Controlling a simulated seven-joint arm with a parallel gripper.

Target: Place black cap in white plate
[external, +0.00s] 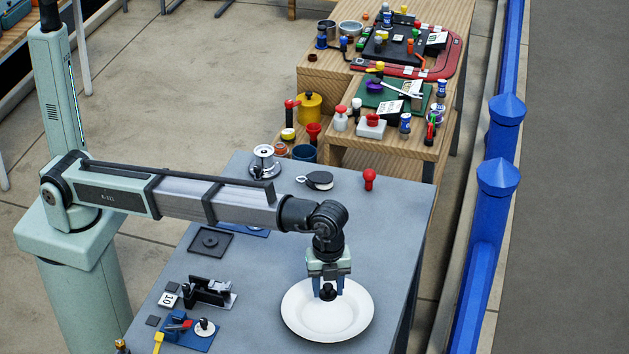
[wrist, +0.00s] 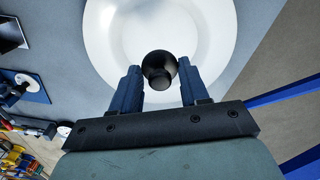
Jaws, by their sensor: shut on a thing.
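The black cap (wrist: 159,68) is a small round dark piece between the two blue fingers of my gripper (wrist: 160,82) in the wrist view. My gripper is shut on it. In the external view the cap (external: 328,292) shows at the fingertips of my gripper (external: 328,288), which points down over the white plate. The white plate (external: 300,318) is round with a wide rim and lies on the grey table. Its rim also shows in the wrist view (wrist: 100,40). I cannot tell whether the cap touches the plate or hangs just above it.
The grey table (external: 385,225) holds a red knob-shaped piece (external: 369,179), a black round piece with a ring (external: 318,180), a metal winch-like part (external: 264,162) and a black clamp-like part (external: 210,291). A blue board (external: 188,334) with small parts lies front left. The table right of my forearm is mostly clear.

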